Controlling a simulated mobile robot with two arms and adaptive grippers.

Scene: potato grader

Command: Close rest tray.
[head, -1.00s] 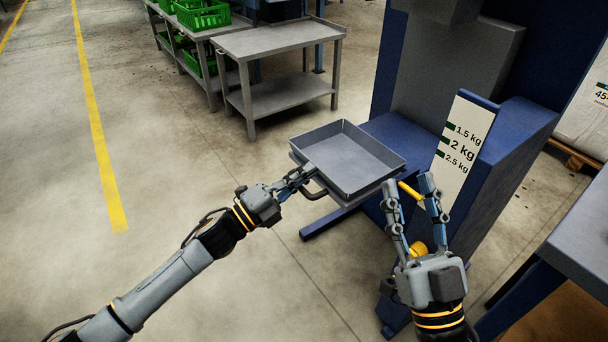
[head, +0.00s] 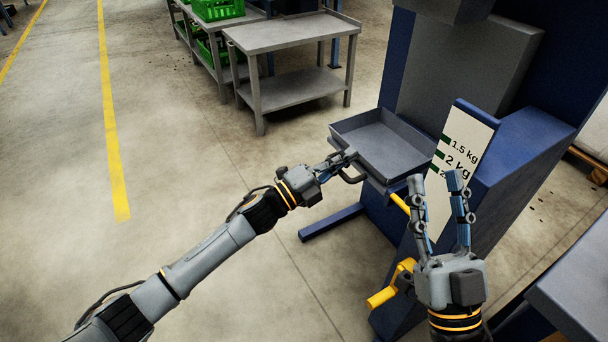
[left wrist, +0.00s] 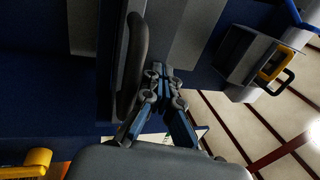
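The rest tray (head: 352,126) is a shallow grey metal tray on the blue machine, with a dark bar handle (head: 352,179) on its near left side. It sits close to the scale panel. My left gripper (head: 345,160) is at the handle. In the left wrist view, the left fingertips (left wrist: 160,70) are together with nothing visible between them, and the dark handle (left wrist: 134,62) lies just beside them. Whether they touch it is unclear. My right gripper (head: 436,180) is open and empty, in front of the scale panel and right of the tray.
The blue machine carries a white weight panel (head: 462,150) and a yellow crank (head: 390,286) below. A grey table (head: 580,285) stands at the right. A grey two-level cart (head: 290,35) and green crates (head: 218,8) stand behind. The floor at left is clear.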

